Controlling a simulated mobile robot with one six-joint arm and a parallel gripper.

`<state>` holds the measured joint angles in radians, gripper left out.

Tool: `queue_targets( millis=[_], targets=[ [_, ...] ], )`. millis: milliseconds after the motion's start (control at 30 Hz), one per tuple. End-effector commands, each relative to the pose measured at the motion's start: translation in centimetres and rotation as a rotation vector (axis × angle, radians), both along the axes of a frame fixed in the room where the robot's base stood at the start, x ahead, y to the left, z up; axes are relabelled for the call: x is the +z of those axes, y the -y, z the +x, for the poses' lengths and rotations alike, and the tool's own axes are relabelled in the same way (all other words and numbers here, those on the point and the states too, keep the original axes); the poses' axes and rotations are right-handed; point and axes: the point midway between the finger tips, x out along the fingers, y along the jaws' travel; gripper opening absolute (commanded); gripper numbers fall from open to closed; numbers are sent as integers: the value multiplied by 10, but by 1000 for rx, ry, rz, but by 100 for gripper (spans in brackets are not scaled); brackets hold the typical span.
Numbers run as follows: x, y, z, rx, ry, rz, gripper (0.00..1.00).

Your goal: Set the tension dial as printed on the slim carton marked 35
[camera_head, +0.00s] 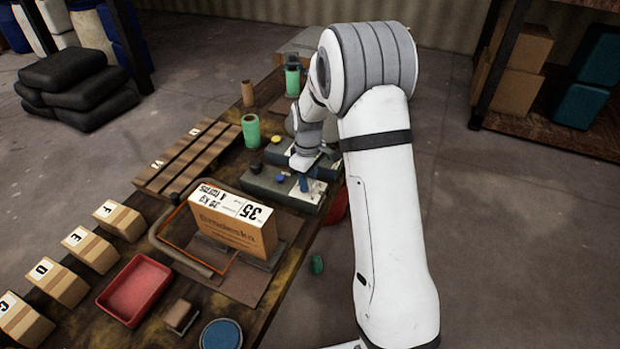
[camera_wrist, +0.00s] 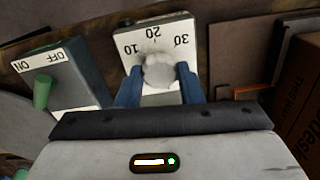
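The tension dial (camera_wrist: 158,72) is a pale round knob on a white plate printed 10, 20 and 30, upside down in the wrist view. My gripper's blue fingers (camera_wrist: 158,84) stand on either side of the knob, with no clear gap, and appear shut on it. The dial's pointer mark cannot be made out. In the head view my gripper (camera_head: 305,183) is low over the grey control boxes and the dial is hidden. The slim carton (camera_head: 236,222) stands upright on the bench, marked 35 on its white label; the smaller print is hard to read.
A green ON/OFF lever (camera_wrist: 42,92) is left of the dial in the wrist view. The bench holds a red tray (camera_head: 135,290), lettered boxes (camera_head: 91,250), a slatted pallet (camera_head: 187,160) and a green spool (camera_head: 251,131). The carton stands close in front of the control boxes.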

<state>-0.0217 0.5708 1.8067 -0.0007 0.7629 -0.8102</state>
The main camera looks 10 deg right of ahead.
Motion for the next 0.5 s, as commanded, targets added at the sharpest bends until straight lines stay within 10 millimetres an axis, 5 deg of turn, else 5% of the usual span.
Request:
queue_targets(
  millis=[200, 500],
  targets=[
    [0, -1, -1, 0, -2, 1, 11],
    [0, 0, -1, -36, -2, 1, 11]
  ],
)
